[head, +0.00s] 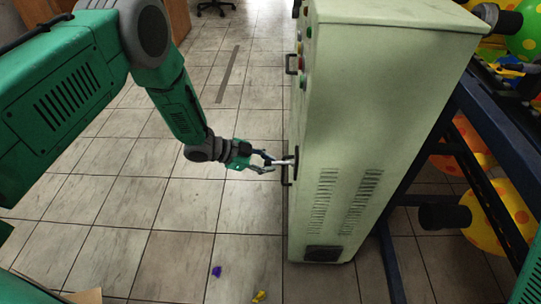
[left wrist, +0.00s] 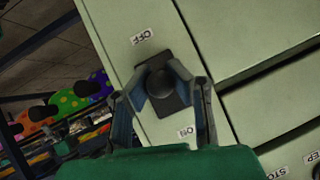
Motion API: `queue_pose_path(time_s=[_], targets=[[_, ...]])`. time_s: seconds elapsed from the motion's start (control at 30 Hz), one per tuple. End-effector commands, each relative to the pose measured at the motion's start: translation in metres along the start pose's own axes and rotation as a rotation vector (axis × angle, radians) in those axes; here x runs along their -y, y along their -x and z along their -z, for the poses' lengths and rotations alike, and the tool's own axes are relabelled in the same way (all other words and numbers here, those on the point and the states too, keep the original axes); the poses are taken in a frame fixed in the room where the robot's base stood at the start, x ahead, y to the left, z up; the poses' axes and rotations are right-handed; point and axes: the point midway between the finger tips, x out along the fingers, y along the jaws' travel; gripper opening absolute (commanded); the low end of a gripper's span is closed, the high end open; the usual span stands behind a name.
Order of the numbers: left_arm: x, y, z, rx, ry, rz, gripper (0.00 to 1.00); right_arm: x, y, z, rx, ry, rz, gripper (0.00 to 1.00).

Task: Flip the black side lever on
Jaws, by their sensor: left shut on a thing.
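The pale green cabinet (head: 370,130) stands at the centre right of the head view. The black side lever (left wrist: 168,84) shows in the left wrist view as a round dark knob on a dark plate, between an OFF label (left wrist: 143,36) and another small label (left wrist: 187,132) that seems to read ON. My left gripper (head: 283,163) reaches the cabinet's left face and is shut on the lever. In the left wrist view its fingers (left wrist: 168,82) lie on both sides of the knob. The lever's shaft is hidden behind the knob. My right gripper is out of view.
Handles and coloured buttons (head: 300,45) sit higher on the cabinet's left face. The tiled floor (head: 180,205) at the left is mostly clear, with small purple (head: 216,271) and yellow (head: 260,296) scraps.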

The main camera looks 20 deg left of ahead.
Motion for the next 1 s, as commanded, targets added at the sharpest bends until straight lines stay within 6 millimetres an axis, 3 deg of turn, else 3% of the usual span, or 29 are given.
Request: queue_pose_path(time_s=[0.03,0.1,0.5,1.0], targets=[[0.004,0.006,0.010,0.046,-0.014,-0.009,0.00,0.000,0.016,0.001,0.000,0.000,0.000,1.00],[0.005,0.008,0.013,0.109,-0.027,-0.021,0.00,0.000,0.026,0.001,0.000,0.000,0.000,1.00],[0.011,0.018,0.032,0.438,-0.096,-0.082,0.00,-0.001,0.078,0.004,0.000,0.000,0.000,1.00],[0.014,0.020,0.040,0.630,-0.133,-0.118,0.00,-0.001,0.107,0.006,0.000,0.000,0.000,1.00]])
